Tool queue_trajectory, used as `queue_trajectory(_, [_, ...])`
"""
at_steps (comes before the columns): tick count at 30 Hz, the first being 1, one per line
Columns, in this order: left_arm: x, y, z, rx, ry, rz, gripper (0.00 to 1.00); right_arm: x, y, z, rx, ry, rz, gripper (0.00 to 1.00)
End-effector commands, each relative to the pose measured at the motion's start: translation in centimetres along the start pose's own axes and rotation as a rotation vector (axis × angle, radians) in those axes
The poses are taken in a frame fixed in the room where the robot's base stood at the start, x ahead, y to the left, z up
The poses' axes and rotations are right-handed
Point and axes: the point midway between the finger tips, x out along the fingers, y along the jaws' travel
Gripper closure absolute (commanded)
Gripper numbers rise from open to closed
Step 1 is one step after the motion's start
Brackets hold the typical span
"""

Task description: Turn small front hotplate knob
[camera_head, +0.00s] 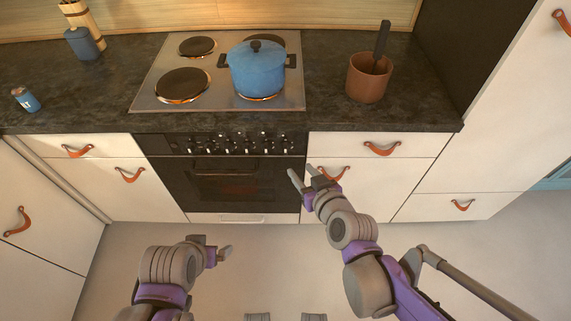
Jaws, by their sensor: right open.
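A row of several small knobs (232,145) runs along the dark front panel of the stove, below the counter edge. Their markings are too small to read, so I cannot tell which one belongs to the small front hotplate. The front right hotplate (259,98) is mostly hidden under a blue pot and shows an orange glow at its edge. My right gripper (304,174) is open and empty, below and right of the knobs, in front of the oven's right edge, touching no knob. My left gripper (213,248) looks open and empty, low over the floor, away from the stove.
The blue lidded pot (256,72) stands on the steel cooktop (146,98). The front left hotplate (183,86) also glows. A brown pot with a utensil (367,80) stands on the dark counter. Drawers with leather pulls (382,148) flank the oven door (225,180).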

Motion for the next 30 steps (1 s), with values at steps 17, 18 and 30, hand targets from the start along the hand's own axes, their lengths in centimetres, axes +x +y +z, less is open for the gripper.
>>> queue_trajectory(17, [12.1, 0.0, 6.3, 0.0, -0.045, 0.0, 0.05, 13.9, -0.8, 11.0, 0.02, 0.442, 0.348, 0.54])
queue_trajectory(18, [12.2, 0.0, 6.3, 0.0, -0.045, 0.0, 0.05, 14.0, -0.7, 11.3, 0.021, 0.441, 0.359, 0.54])
queue_trajectory(30, [11.9, 0.0, 6.2, 0.0, -0.045, 0.0, 0.05, 18.5, 1.4, 9.1, 0.02, 0.442, 0.374, 0.54])
